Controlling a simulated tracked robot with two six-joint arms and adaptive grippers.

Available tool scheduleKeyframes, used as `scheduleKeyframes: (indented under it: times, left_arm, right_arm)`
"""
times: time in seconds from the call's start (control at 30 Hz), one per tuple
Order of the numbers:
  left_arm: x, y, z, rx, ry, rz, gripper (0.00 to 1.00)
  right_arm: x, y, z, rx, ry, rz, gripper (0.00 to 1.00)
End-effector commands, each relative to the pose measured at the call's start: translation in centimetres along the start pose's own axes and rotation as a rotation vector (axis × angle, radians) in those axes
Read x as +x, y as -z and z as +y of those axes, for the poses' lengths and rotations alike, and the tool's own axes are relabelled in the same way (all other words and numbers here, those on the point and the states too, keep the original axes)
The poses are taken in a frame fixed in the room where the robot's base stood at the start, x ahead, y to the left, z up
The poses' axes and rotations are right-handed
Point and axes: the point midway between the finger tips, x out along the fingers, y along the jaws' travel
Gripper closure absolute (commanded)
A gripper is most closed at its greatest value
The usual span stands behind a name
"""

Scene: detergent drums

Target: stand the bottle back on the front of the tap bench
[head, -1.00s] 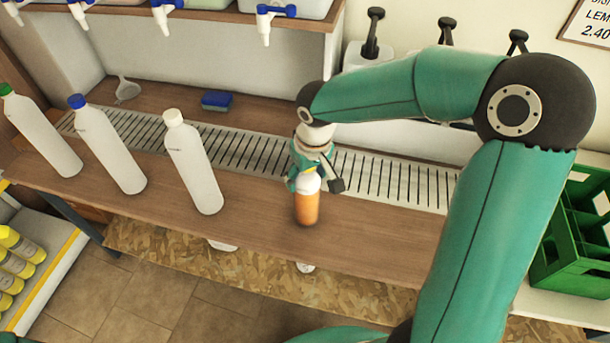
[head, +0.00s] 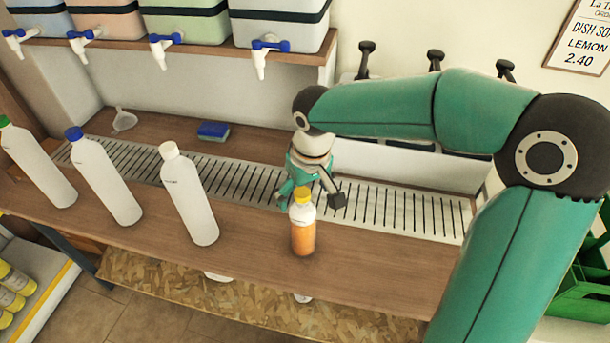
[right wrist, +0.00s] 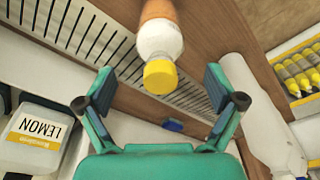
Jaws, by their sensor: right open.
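The bottle (head: 303,235) has an orange lower part, a white shoulder and a yellow cap. It stands upright on the front wooden strip of the tap bench (head: 255,262), in front of the drain grating. My right gripper (head: 311,197) is open, just behind and above the bottle, with its fingers spread apart near the cap. In the right wrist view the bottle (right wrist: 160,38) has its yellow cap toward me, between and beyond the open fingers (right wrist: 158,88), with clear gaps on both sides. My left gripper is not in view.
Three white bottles with green, blue and white caps stand left on the bench; the nearest is the white-capped one (head: 190,200). A blue sponge (head: 213,130) and a funnel (head: 124,120) lie behind the grating (head: 400,212). Tapped drums (head: 280,25) sit on the shelf above.

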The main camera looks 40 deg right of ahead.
Motion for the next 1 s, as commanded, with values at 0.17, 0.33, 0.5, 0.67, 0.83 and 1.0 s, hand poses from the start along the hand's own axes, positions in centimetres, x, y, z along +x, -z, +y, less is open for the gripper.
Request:
scheduleKeyframes:
  times: [0.17,0.33,0.5,0.67,0.83,1.0]
  left_arm:
    - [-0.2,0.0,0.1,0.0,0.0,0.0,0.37]
    - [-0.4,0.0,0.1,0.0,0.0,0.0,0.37]
    - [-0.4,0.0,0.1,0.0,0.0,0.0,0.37]
    - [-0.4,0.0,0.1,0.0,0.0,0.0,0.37]
    - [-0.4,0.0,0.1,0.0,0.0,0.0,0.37]
    - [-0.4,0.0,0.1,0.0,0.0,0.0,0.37]
  right_arm:
    - [-3.7,0.1,0.0,-0.001,0.001,0.003,0.07]
    - [-5.8,0.0,0.0,-0.001,0.0,0.001,0.07]
    - [-6.5,0.0,0.0,0.0,0.0,-0.002,0.07]
    - [-6.5,0.0,0.0,0.0,0.0,-0.002,0.07]
    - [-6.5,0.0,0.0,0.0,0.0,-0.002,0.07]
    - [-6.4,0.0,0.0,0.0,0.0,-0.002,0.07]
